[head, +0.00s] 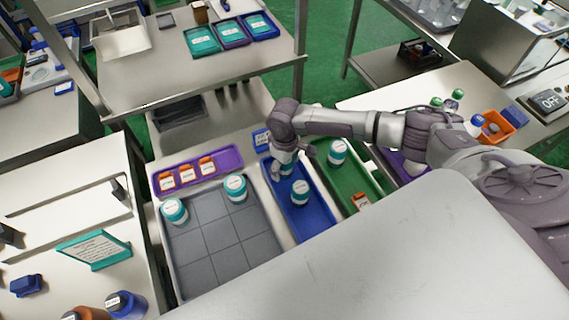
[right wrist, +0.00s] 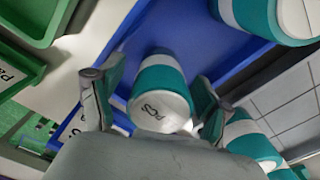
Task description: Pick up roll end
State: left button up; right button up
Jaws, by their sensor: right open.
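I see no thing clearly marked as a roll end. My right gripper (head: 283,168) is over the blue tray (head: 316,224), around a teal-and-white container with the white lid showing. In the right wrist view, my open right gripper (right wrist: 155,88) has one finger on each side of this container (right wrist: 160,95), whose white end reads "PCS". Whether the fingers touch it, I cannot tell. Another teal-and-white container (head: 300,192) stands in the blue tray nearer to me. My left gripper is not in view.
A grey gridded tray (head: 215,264) holds two teal-and-white containers (head: 174,211). A purple tray (head: 225,158) holds orange items. A green tray (head: 359,183) lies right of the blue one, with another container (head: 338,151). A big pale surface fills the front.

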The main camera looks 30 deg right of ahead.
jog(key=c, duration=1.2)
